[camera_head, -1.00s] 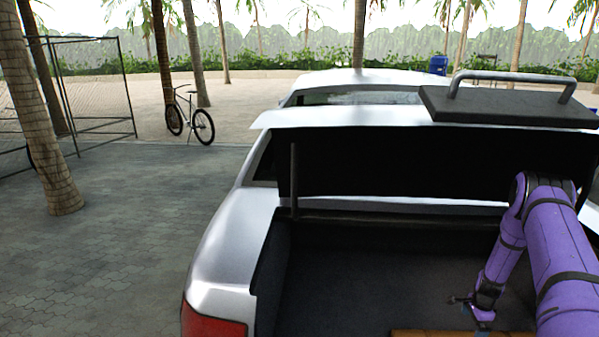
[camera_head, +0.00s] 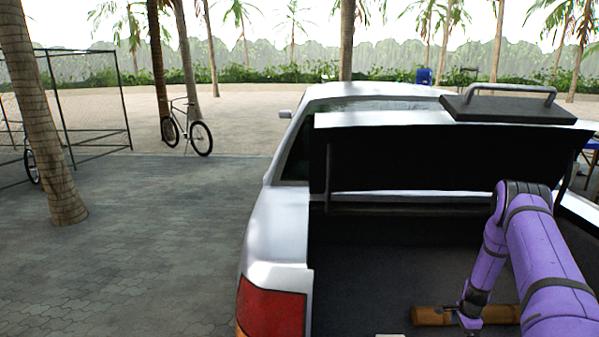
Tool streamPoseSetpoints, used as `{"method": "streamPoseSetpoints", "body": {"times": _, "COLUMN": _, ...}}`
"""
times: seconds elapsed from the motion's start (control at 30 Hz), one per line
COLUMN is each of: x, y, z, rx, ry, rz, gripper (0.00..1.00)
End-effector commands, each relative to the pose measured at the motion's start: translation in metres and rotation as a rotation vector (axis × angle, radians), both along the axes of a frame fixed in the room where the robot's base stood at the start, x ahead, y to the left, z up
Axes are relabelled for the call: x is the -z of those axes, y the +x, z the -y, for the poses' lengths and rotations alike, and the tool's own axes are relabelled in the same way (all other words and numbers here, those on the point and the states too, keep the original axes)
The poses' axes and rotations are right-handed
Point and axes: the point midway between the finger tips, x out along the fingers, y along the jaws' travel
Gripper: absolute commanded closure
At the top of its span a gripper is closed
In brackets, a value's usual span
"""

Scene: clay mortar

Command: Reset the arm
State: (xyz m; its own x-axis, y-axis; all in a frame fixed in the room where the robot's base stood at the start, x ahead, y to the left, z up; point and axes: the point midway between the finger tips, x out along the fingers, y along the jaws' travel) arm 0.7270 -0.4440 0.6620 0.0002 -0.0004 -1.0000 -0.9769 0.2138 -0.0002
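My purple arm reaches from the lower right into the open bed of a silver pickup truck (camera_head: 274,235). My gripper (camera_head: 470,326) is at the low end of the arm, pointing down, beside a brown wooden cylinder-like piece (camera_head: 432,316) on the bed floor. The fingers are small and partly cut off at the bottom edge, so I cannot tell whether they are open or shut, or whether they touch the wooden piece. My forearm hides part of that piece.
The raised dark bed cover (camera_head: 420,160) stands ahead of my arm, with a dark handled slab (camera_head: 520,108) above it. A pale object (camera_head: 390,335) shows at the bottom edge. A bicycle (camera_head: 187,130), palm trunk (camera_head: 45,130) and wire frame (camera_head: 90,100) stand left. The paving (camera_head: 150,240) is clear.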

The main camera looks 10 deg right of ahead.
Motion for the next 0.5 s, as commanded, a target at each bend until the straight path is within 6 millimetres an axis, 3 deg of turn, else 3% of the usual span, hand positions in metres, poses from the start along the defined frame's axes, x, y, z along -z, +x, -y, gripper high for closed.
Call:
{"method": "streamPoseSetpoints", "body": {"times": 0.07, "x": 0.0, "y": 0.0, "z": 0.0, "rx": 0.0, "ry": 0.0, "rz": 0.0, "gripper": 0.0}}
{"method": "streamPoseSetpoints", "body": {"times": 0.27, "x": -0.025, "y": 0.012, "z": -0.003, "rx": -0.035, "ry": -0.006, "rz": 0.011, "gripper": 0.0}}
{"method": "streamPoseSetpoints", "body": {"times": 0.5, "x": -0.063, "y": 0.027, "z": -0.009, "rx": -0.094, "ry": -0.014, "rz": 0.025, "gripper": 0.0}}
